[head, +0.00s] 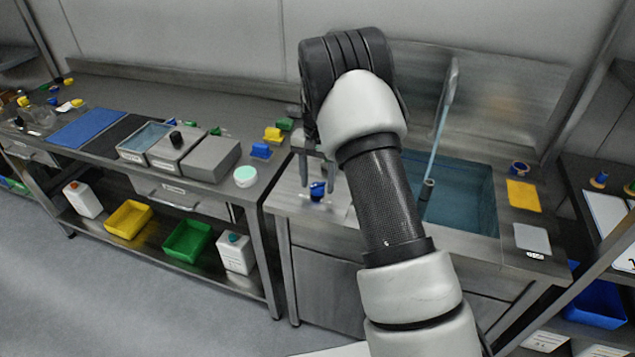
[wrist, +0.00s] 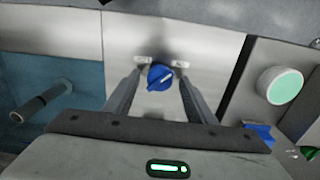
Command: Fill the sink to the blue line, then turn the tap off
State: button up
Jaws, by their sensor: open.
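The sink (head: 480,170) holds blue-tinted water and sits right of centre in the head view, partly hidden by my arm. A tall tap spout (head: 449,85) stands over it, and a thin pale blue stream (head: 436,150) runs down from it. A dark upright tube (head: 428,188) stands in the water; it also shows in the wrist view (wrist: 42,102). I cannot make out a blue line. A blue knob (head: 317,190) with a pale pointer mark is on the steel left of the sink. My gripper (wrist: 160,80) is open, its fingers on either side of the knob (wrist: 160,76), apparently without touching.
A yellow pad (head: 523,195) and a grey pad (head: 532,238) lie right of the sink. A round pale green-topped item (head: 245,176) stands on the left bench, near grey boxes (head: 210,158) and small blue, yellow and green items. The wrist view shows the green top (wrist: 285,87) close on the right.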

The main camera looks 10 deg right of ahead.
notch_tip(320, 180, up, 17)
jog(key=p, duration=0.1)
jog(key=shift+f, duration=0.15)
notch_tip(320, 180, up, 9)
jog(key=t+p, duration=0.1)
jog(key=p, duration=0.1)
send_over(317, 186)
jog(key=s, duration=0.5)
jog(key=s+r+n+t+p, duration=0.2)
jog(key=s+r+n, duration=0.1)
jog(key=s+r, duration=0.7)
jog(key=s+n+t+p, duration=0.2)
jog(key=s+n+p, duration=0.1)
jog(key=s, duration=1.7)
jog(key=shift+t+p, duration=0.3)
jog(key=shift+s+f, duration=0.1)
dwell(2.5)
